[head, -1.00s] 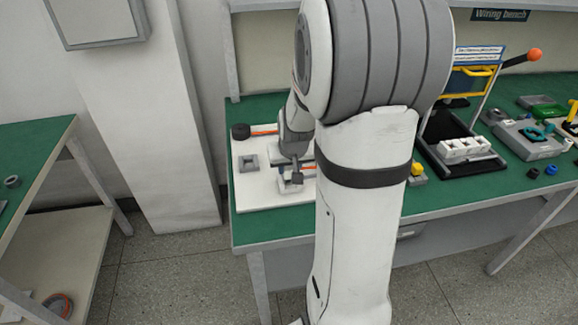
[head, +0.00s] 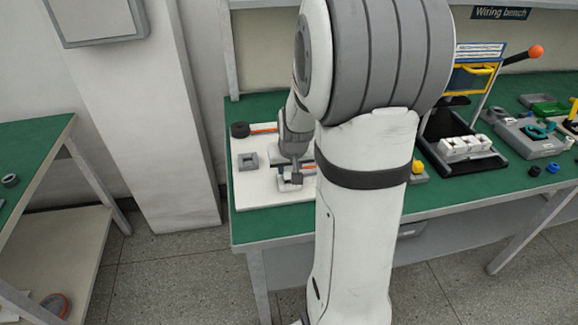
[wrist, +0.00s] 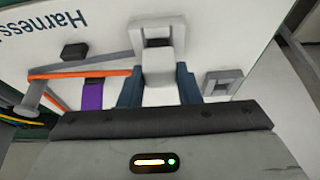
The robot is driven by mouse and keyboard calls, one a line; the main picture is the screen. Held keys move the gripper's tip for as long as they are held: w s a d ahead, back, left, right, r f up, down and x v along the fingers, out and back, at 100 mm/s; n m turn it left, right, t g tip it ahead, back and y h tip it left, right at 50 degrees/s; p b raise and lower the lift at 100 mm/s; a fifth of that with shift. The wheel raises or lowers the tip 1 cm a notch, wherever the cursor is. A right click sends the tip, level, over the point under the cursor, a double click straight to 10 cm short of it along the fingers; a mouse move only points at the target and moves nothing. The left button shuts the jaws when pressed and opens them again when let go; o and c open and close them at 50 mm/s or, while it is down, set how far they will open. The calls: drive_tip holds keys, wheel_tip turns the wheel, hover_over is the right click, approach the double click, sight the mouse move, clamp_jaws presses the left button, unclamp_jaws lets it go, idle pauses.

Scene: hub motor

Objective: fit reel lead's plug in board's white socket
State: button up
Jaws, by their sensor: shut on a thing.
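My gripper (wrist: 158,88) is shut on a pale block, taken as the plug (wrist: 160,70), between its two blue-grey fingers in the wrist view. The plug's far end meets or overlaps a grey frame (wrist: 151,33) on the white board (wrist: 112,20); I cannot tell whether it is inside it. The frame's opening is partly covered by the plug, and no clearly white socket can be made out. An orange lead (wrist: 85,73) runs from the left up to the left finger. In the head view, my gripper (head: 293,178) is low over the board (head: 255,195).
A second grey frame (wrist: 223,82) stands right of the plug. A purple piece (wrist: 93,94) and a dark block (wrist: 75,51) lie to the left. In the head view, a black reel (head: 240,130) is at the board's back left. A stand with white blocks (head: 466,147) is farther right.

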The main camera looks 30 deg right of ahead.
drive_tip(key=shift+f+b, duration=0.5)
drive_tip(key=shift+f, duration=0.15)
drive_tip(key=o, duration=1.1)
drive_tip(key=v, duration=0.8)
drive_tip(key=shift+w+p, duration=0.1)
drive_tip(key=shift+p, duration=0.25)
